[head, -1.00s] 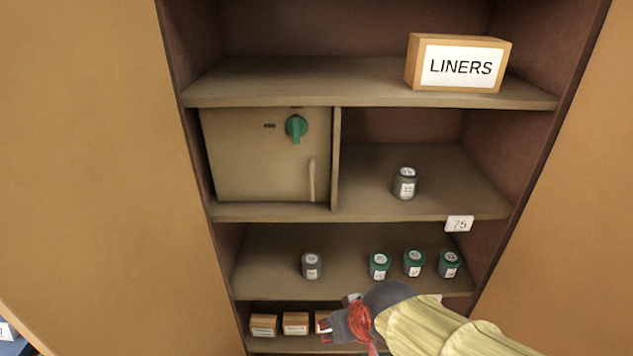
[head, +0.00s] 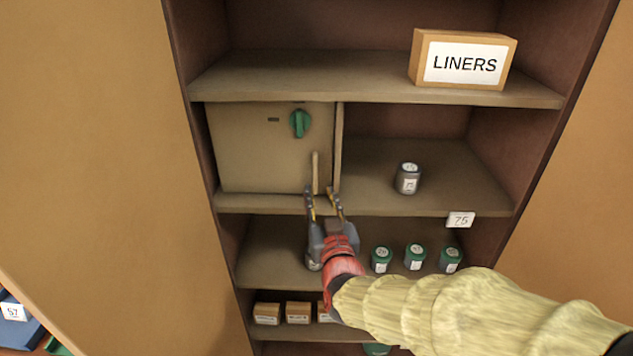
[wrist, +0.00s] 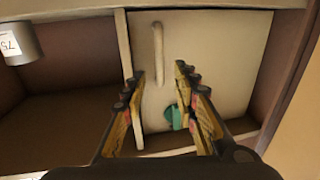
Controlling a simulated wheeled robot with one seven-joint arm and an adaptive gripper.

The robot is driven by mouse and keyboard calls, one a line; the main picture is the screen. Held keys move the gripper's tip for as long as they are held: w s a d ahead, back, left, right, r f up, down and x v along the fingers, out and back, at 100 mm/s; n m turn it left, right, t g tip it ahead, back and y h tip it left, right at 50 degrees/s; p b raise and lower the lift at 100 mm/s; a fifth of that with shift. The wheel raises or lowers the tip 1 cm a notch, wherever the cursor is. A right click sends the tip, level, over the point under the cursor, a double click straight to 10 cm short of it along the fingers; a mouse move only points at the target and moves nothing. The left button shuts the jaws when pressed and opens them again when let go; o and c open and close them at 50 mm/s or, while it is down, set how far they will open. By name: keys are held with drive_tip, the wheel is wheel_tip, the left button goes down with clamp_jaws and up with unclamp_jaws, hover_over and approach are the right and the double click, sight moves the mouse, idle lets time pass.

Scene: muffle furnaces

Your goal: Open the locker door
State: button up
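The locker door (head: 262,150) is a beige panel set in the left part of the cabinet's middle shelf, and it looks shut. A green knob (head: 300,124) sits near its upper right, with its grip upright. A pale vertical handle (head: 315,172) stands at the lower right of the door. It also shows in the wrist view (wrist: 158,55), where the door is seen upside down. My gripper (head: 322,190) is open, with its fingers pointing up toward the handle's lower end. In the wrist view the handle lies ahead between the fingers' lines, nearer the left finger; no contact is visible.
A divider (head: 338,150) stands just right of the door. A grey jar (head: 407,178) is on the shelf beside it. Several green-lidded jars (head: 415,257) stand below. A LINERS box (head: 463,60) is above. Large cabinet doors (head: 90,150) stand on both sides.

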sight(315, 178)
drive_tip(key=w, duration=0.4)
drive_tip(key=w+a, duration=0.1)
drive_tip(key=w, duration=0.1)
drive_tip(key=shift+w, duration=0.35)
drive_tip(key=shift+c, duration=0.5)
clamp_jaws()
